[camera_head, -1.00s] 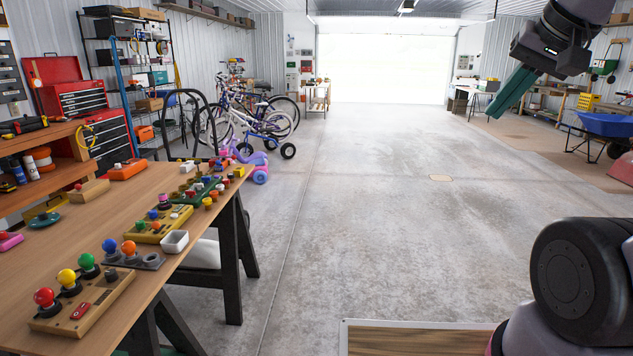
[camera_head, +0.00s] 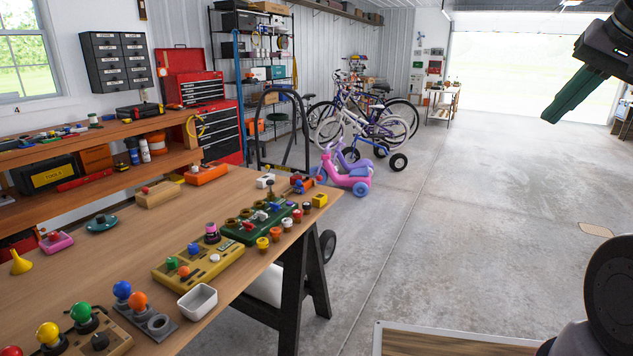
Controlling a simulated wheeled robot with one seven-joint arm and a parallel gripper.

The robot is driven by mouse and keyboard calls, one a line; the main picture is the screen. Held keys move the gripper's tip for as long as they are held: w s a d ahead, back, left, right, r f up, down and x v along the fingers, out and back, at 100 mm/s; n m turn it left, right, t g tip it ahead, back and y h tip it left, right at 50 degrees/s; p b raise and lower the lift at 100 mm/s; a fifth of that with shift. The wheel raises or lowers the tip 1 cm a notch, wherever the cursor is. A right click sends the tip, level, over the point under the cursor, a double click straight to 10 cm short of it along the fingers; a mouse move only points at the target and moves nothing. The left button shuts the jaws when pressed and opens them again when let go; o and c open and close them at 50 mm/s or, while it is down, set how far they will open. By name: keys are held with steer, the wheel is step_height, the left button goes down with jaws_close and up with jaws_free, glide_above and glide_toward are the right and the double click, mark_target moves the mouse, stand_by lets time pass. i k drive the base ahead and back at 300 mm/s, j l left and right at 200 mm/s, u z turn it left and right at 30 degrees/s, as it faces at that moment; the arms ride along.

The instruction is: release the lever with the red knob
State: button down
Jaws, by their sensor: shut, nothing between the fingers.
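The red knob (camera_head: 11,351) shows only as its top, cut off at the bottom left corner of the head view. Its lever shaft is out of frame. Beside it on the same wooden control box (camera_head: 115,342) stand a yellow knob (camera_head: 47,332) and a green knob (camera_head: 80,312). A low black knob (camera_head: 100,341) sits in front of the green one. My gripper (camera_head: 552,112) is at the upper right, high above the floor and far from the table. Its green fingers are shut with nothing between them.
The wooden table (camera_head: 90,262) also holds a grey plate (camera_head: 160,326) with blue and orange knobs, a white bin (camera_head: 197,302), a yellow box (camera_head: 170,283) and a green box (camera_head: 240,233) with small controls. Open concrete floor (camera_head: 470,225) lies right of the table.

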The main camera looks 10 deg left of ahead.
mark_target(318, 177)
steer(key=i+j+u, duration=0.3)
steer(key=i, duration=0.2)
steer(key=i+u, duration=0.35)
steer(key=i, duration=0.15)
steer(key=i+j, duration=0.2)
steer(key=i, duration=0.25)
steer(key=z, duration=0.05)
